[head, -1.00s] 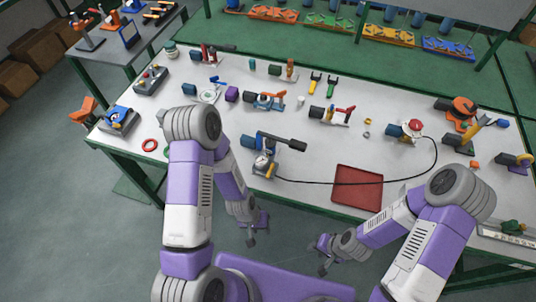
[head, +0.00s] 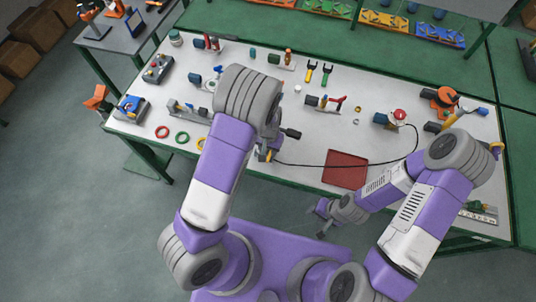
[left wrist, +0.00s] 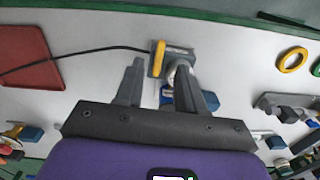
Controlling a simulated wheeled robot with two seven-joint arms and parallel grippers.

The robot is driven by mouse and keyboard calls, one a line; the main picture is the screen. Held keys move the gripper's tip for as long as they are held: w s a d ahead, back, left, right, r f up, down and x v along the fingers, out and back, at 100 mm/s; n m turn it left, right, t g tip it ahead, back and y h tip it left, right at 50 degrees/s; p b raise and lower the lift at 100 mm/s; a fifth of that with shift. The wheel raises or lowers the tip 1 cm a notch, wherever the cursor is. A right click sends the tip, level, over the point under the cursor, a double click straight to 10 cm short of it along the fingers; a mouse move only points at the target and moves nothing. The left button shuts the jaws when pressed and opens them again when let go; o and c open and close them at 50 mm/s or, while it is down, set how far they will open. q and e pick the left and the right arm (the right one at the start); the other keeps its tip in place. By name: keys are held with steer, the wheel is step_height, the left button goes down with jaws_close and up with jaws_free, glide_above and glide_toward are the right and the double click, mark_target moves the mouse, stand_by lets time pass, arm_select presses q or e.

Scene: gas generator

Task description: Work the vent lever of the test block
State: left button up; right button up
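A blue-and-grey block with a yellow lever stands at the table's front edge; a black hose runs from it. In the left wrist view its yellow lever (left wrist: 158,58) shows upright in the picture, on a grey plate (left wrist: 178,55). My left gripper (left wrist: 160,66) is open, its two fingers apart, with the lever in line between the tips; I cannot tell whether they touch. In the head view my left arm hides this gripper and most of the block; a yellow bit (head: 264,154) shows. My right gripper (head: 321,219) looks open and empty in front of the table.
The hose (head: 330,164) runs right to a red-topped fitting (head: 399,115). A red tray (head: 345,168) lies right of the block. Red (head: 162,131) and green (head: 182,138) rings lie to the left. Several tools and fittings stand behind.

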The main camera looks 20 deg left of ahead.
mark_target(268, 158)
arm_select(q)
steer(key=shift+f, duration=2.8)
jaws_close()
